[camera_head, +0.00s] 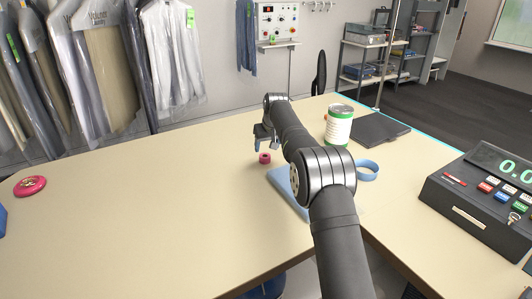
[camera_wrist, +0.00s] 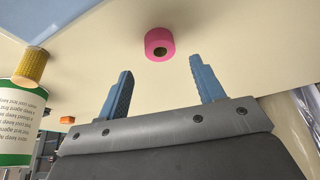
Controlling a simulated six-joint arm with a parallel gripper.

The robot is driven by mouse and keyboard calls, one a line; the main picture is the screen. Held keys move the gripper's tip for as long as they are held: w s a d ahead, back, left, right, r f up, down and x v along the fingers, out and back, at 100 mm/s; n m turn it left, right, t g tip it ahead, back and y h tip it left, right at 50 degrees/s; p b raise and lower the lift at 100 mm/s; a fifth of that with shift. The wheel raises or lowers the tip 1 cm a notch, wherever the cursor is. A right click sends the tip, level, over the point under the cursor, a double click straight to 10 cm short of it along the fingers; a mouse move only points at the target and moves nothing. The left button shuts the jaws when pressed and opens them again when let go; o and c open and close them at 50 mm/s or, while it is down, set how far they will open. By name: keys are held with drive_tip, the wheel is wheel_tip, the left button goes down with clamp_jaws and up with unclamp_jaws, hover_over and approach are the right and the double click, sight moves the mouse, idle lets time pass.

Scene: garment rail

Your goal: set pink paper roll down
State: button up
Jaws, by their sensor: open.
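The pink paper roll (camera_head: 264,158) rests on the beige table, just below my gripper (camera_head: 263,144) in the head view. In the wrist view the pink roll (camera_wrist: 160,44) stands apart from the fingers, ahead of the gap between them, with its dark core showing. My gripper's two blue fingers (camera_wrist: 164,92) are spread wide, with nothing between them.
A green and white can (camera_head: 338,125), a dark flat folder (camera_head: 375,129), a blue flat item (camera_head: 287,190) and a blue ring (camera_head: 367,170) lie to the right. A cash register (camera_head: 480,195) stands at far right. A pink-red disc (camera_head: 30,186) lies far left. The table's left half is mostly clear.

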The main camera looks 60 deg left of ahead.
sight(265, 157)
drive_tip(key=v, duration=0.5)
drive_tip(key=shift+d+r, duration=0.1)
drive_tip(key=shift+r, duration=0.3)
drive_tip(key=x, duration=1.2)
drive_tip(key=shift+f, duration=0.4)
wheel_tip(265, 157, up, 3)
drive_tip(key=shift+d+f, duration=0.1)
drive_tip(key=shift+r, duration=0.35)
